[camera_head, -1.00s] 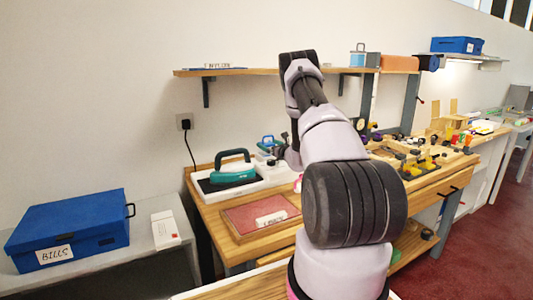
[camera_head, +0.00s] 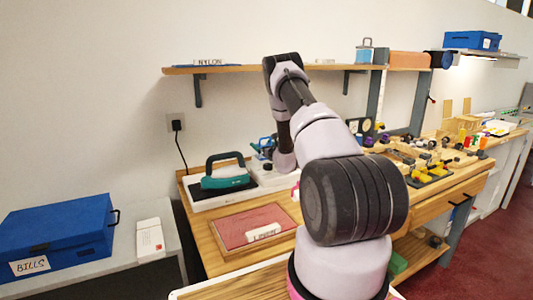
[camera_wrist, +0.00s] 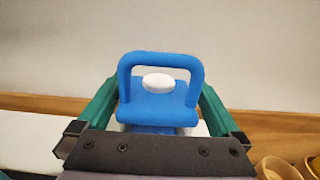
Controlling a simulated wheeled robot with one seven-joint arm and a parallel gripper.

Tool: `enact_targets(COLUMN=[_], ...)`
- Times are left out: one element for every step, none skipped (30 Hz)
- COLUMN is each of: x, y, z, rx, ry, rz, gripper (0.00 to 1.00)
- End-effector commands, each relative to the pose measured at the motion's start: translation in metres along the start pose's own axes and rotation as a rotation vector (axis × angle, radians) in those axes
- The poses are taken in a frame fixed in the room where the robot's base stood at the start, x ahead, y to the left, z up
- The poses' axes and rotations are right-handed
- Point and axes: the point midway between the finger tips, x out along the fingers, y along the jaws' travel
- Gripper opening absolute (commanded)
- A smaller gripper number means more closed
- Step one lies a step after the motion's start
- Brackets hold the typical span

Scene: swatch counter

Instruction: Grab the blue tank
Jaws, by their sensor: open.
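The blue tank (camera_wrist: 160,105) has a loop handle and a white cap. It stands upright in the middle of the wrist view, and a small part of it (camera_head: 262,144) shows at the back of the counter in the head view. My gripper (camera_wrist: 160,88) is open, with a green finger along each side of the tank. I cannot tell whether either finger touches it. In the head view my arm reaches over the counter, and its end hides much of the tank.
A teal iron-like tool with a dark handle (camera_head: 226,181) stands left of the tank. A red mat (camera_head: 238,226) bears a LINEN label. A shelf (camera_head: 230,70) hangs above. Small parts crowd the counter's right. A blue BILLS box (camera_head: 60,235) is at far left.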

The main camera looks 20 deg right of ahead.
Motion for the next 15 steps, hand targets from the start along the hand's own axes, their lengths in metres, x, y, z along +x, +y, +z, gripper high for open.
enact_targets(x=[0.0017, 0.0022, 0.0025, 0.0027, 0.0028, 0.0028, 0.0028, 0.0028, 0.0028, 0.0028, 0.0028, 0.0028, 0.0028, 0.0028, 0.0028], y=[0.0047, 0.0058, 0.0065, 0.0067, 0.0068, 0.0068, 0.0067, 0.0067, 0.0067, 0.0066, 0.0067, 0.0066, 0.0066, 0.0066, 0.0066], z=[-0.0004, -0.0004, -0.0004, -0.0003, -0.0003, -0.0004, -0.0004, -0.0003, -0.0004, -0.0004, -0.0004, -0.0004, -0.0004, -0.0004, -0.0004], rx=[0.000, 0.000, 0.000, 0.000, 0.000, 0.000, 0.000, 0.000, 0.000, 0.000, 0.000, 0.000, 0.000, 0.000, 0.000], ry=[0.000, 0.000, 0.000, 0.000, 0.000, 0.000, 0.000, 0.000, 0.000, 0.000, 0.001, 0.001, 0.001, 0.001, 0.001], rz=[0.002, 0.001, 0.000, -0.001, -0.001, -0.002, -0.002, -0.002, -0.002, -0.002, -0.002, -0.002, -0.002, -0.002, -0.002], gripper=[1.00, 1.00, 1.00, 1.00, 1.00, 1.00, 1.00, 1.00, 1.00, 1.00, 0.92, 0.77, 0.66, 0.54, 0.39])
